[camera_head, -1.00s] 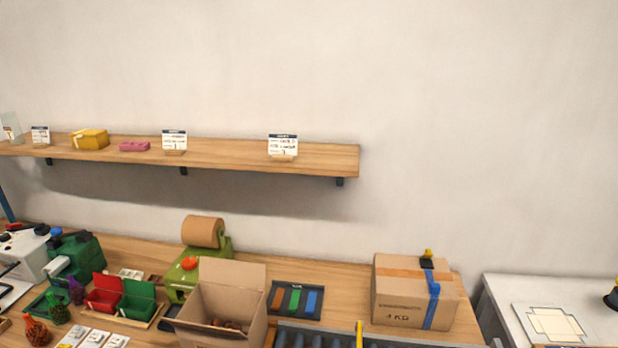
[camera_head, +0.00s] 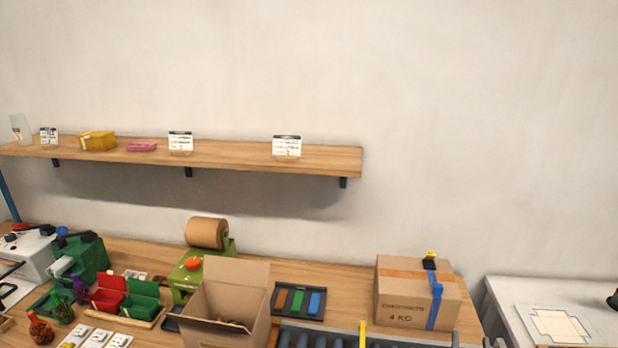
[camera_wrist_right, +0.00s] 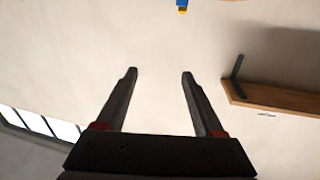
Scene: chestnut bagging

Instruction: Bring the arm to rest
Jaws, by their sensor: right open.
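My right gripper (camera_wrist_right: 158,72) shows in the right wrist view. Its two dark fingers stand apart with only pale wall between them, so it is open and empty. The fingers touch nothing in view. Neither gripper shows in the head view.
A wooden shelf (camera_head: 230,155) runs along the wall, and its end also shows in the right wrist view (camera_wrist_right: 275,97). The workbench (camera_head: 345,275) below holds an open carton (camera_head: 228,310), a taped box (camera_head: 405,300) and a green tape dispenser (camera_head: 185,278). The wall above is clear.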

